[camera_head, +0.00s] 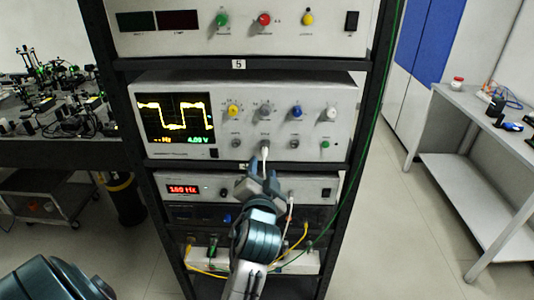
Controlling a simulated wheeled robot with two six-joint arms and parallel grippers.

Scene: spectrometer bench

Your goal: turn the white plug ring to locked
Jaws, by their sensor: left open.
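A white plug (265,151) sits at the lower middle of the oscilloscope's front panel (185,148). Its ring is too small to tell apart, and I cannot tell how it is turned. My left gripper (262,170) is just below the plug, pointing up at the panel. Its jaws are open, one on either side of the plug's lower end or lead. I cannot tell whether they touch it. My right gripper is not in view.
The oscilloscope is in a black rack (365,120) between other instruments. Knobs and sockets lie close around the plug. A white cable (290,212) and yellow cables hang below. A grey side table (460,150) stands at right, with clear floor between.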

